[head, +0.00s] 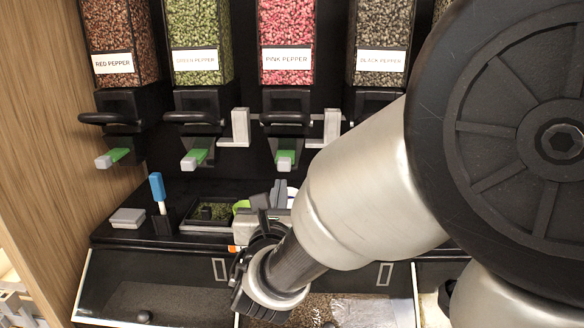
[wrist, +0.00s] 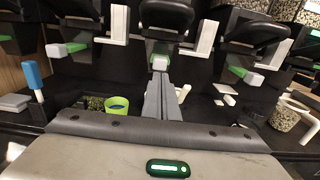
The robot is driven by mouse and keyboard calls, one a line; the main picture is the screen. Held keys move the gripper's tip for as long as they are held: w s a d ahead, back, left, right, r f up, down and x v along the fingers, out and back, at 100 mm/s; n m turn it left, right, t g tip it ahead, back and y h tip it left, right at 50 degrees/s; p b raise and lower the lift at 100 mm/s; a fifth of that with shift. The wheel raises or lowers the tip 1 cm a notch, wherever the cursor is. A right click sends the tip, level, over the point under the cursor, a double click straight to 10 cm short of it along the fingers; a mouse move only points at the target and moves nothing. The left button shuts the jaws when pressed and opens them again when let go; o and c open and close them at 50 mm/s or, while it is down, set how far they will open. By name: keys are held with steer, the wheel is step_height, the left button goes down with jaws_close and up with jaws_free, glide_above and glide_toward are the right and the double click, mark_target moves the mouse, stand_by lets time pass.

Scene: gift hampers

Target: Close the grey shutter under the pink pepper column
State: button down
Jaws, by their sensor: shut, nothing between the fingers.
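The pink pepper column (head: 286,45) stands third from the left, filled with pink grains and labelled. Under it is a black dispenser with a dark handle (head: 286,117). Below that, the shutter (head: 285,167) sticks out forward, with a grey end and a green strip behind it. The shutter also shows in the wrist view (wrist: 160,63), between two pale brackets. My gripper (head: 278,190) is shut and empty, just below and in front of this shutter. In the wrist view the closed fingers (wrist: 163,90) point up towards it; whether they touch cannot be told.
Red (head: 112,45), green (head: 196,45) and black pepper (head: 382,45) columns have similar shutters. Pale brackets (head: 238,128) flank the pink dispenser. A lime cup (wrist: 117,105), a blue-handled tool (head: 158,190) and a dark tray (head: 212,211) stand on the shelf below.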

mark_target(284, 167)
steer(key=w, duration=0.7)
steer(key=shift+w+d+b, duration=0.15)
steer(key=shift+w+b, duration=0.1)
steer(key=shift+b, duration=0.05)
